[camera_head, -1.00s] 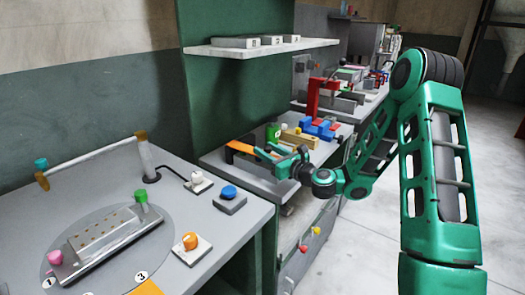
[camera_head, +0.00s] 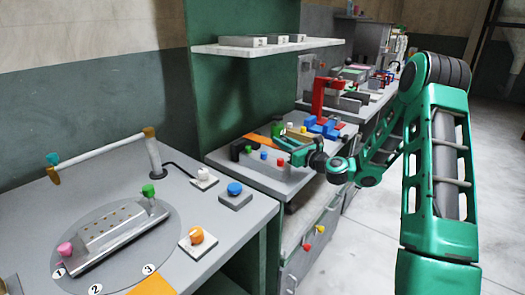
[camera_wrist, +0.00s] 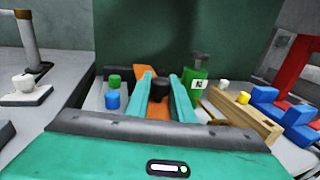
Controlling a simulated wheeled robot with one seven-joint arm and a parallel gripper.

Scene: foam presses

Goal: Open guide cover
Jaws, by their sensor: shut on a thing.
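An orange flat strip (camera_head: 258,140), which looks like the guide cover, lies at the back of the middle bench. It also shows behind and between my fingers in the wrist view (camera_wrist: 149,73). My gripper (camera_wrist: 161,78) is shut on a black knob (camera_wrist: 159,90) over the orange strip. In the head view my gripper (camera_head: 284,143) reaches in from the right, above a grey block (camera_head: 262,166). The block carries green, blue and red buttons. The strip's hinge and far end are not clear.
A green bottle (camera_wrist: 195,83) and a wooden block (camera_wrist: 235,113) stand close to the right of my fingers. Blue blocks (camera_head: 322,126) and a red press (camera_head: 324,98) are beyond. The left bench holds a round plate (camera_head: 75,240) with a grey fixture.

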